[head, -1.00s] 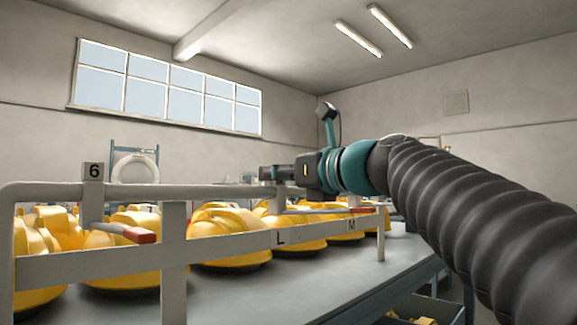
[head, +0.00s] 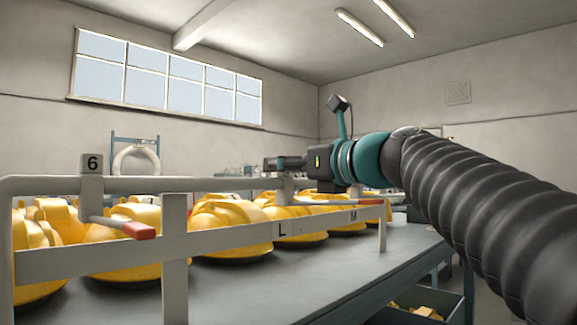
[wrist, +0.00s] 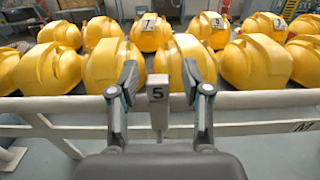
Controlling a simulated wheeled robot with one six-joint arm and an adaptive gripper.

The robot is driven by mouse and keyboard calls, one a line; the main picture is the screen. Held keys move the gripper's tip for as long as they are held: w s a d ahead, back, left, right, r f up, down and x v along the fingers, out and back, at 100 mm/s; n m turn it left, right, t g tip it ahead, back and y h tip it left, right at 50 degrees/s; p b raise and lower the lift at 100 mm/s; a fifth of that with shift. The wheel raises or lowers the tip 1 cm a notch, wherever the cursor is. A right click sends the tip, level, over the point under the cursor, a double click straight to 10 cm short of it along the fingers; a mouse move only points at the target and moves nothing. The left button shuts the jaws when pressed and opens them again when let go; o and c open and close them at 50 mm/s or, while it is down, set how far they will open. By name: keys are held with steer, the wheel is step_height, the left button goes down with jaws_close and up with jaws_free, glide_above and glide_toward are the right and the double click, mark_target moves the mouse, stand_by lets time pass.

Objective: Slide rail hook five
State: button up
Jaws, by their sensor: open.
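Rail hook five (wrist: 158,94) is a pale block marked 5 on the grey rail (wrist: 245,100). Its stem hangs below the rail in the wrist view. My gripper (wrist: 160,70) is open, with one dark finger on each side of the block. Gaps show beside the block, and I cannot tell whether either finger touches it. In the head view my gripper (head: 275,163) is at the rail and hides the number block. The hook's arm with a red tip (head: 369,202) shows below, reaching towards the M mark (head: 353,216).
Hook six (head: 92,164) with its red-tipped arm sits on the rail at the left. The L mark (head: 282,229) is on the lower bar. Several yellow breathing sets (head: 225,220) stand on the grey table (head: 300,275) close behind the rail. A crate (head: 428,300) is below at the right.

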steer(key=v, duration=1.1)
steer(key=shift+s+d, duration=0.2)
steer(key=shift+s, duration=0.1)
steer(key=shift+d, duration=0.1)
